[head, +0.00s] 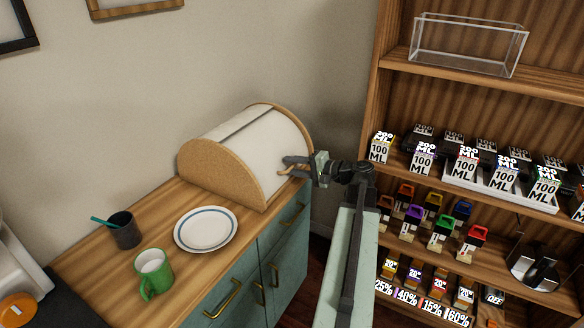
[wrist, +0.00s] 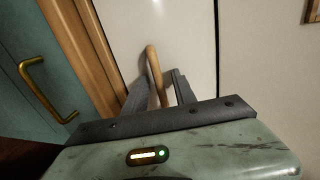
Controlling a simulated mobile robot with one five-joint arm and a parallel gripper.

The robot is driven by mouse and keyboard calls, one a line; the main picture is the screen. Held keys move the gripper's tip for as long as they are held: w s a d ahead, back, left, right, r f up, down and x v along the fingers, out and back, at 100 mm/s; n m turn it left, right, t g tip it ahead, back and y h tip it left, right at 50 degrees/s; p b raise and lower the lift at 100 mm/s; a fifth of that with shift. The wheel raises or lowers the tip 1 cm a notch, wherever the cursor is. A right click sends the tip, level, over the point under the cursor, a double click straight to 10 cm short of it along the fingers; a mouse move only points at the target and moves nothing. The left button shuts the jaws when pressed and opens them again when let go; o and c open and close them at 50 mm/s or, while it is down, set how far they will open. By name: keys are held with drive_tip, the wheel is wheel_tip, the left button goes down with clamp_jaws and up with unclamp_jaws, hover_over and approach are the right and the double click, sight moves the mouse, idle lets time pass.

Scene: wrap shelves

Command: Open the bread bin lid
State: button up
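The bread bin (head: 222,170) stands on the wooden counter against the wall, with cork-coloured end panels and a curved white lid (head: 262,150). The lid is down over the front. Its wooden handle (wrist: 154,72) shows in the wrist view, in front of the white lid surface (wrist: 185,35). My gripper (head: 287,165) is at the lid's lower front, at the handle. In the wrist view my gripper (wrist: 163,72) has its two dark fingers apart, one on each side of the handle. A gap shows between the handle and the right finger; the left finger overlaps the handle in view.
On the counter (head: 185,205) are a white plate (head: 206,229) with a blue ring, a green mug (head: 154,272) and a dark cup (head: 125,231). Teal cabinet doors with brass handles (wrist: 47,90) lie below. A wooden shelf unit (head: 480,75) with many small goods stands at the right.

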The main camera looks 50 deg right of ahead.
clamp_jaws()
idle(1.3)
